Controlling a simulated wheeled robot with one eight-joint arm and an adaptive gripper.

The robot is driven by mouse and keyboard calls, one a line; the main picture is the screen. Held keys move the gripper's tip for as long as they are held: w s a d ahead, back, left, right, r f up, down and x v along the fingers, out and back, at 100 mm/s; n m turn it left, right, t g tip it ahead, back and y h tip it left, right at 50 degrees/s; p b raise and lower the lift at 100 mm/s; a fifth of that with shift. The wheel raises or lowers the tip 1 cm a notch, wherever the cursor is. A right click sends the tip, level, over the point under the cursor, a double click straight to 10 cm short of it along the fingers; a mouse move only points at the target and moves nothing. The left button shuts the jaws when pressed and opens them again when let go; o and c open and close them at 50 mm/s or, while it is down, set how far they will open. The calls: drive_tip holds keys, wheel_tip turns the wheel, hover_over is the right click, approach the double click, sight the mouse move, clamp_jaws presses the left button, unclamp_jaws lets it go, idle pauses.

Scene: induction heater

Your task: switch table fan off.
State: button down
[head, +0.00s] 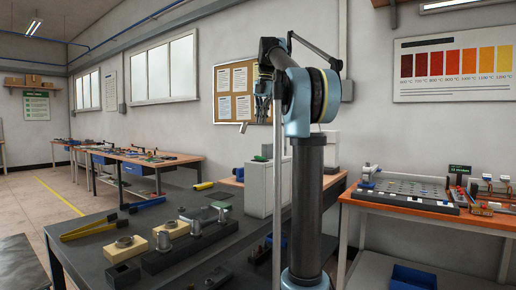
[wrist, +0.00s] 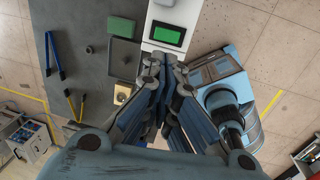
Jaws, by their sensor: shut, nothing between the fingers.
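I cannot make out a table fan in either view. My gripper (head: 262,98) is raised high beside my arm's column, over the dark table, in the head view. In the wrist view my gripper (wrist: 165,68) is shut and empty, pointing down. Its fingertips appear just in front of a white boxy unit with a green screen (wrist: 167,35). I cannot tell the height between them. The white unit (head: 260,190) also stands on the table in the head view, partly behind my arm.
The dark table (head: 75,262) holds yellow-handled tongs (head: 88,228), metal cylinders on blocks (head: 195,228) and a black block (head: 123,275). An orange-topped bench (head: 440,224) with small parts stands at the right. Floor is open at the left (head: 30,205).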

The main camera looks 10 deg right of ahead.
sight(257, 157)
drive_tip(key=shift+f, duration=0.1)
drive_tip(key=f, duration=0.4)
drive_tip(key=w+a+f, duration=0.1)
drive_tip(key=f, duration=0.8)
drive_tip(key=shift+w+a+f, duration=0.15)
drive_tip(key=shift+a+f, duration=0.05)
drive_tip(key=shift+f, duration=0.2)
drive_tip(key=shift+w, duration=0.1)
drive_tip(key=shift+a+f+g+h, duration=0.15)
drive_tip(key=shift+f+g+h, duration=0.1)
drive_tip(key=shift+g+h, duration=0.05)
drive_tip(key=shift+s+d+r, duration=0.1)
drive_tip(key=shift+s+d, duration=0.45)
drive_tip(key=shift+d, duration=0.05)
drive_tip(key=shift+r, duration=0.1)
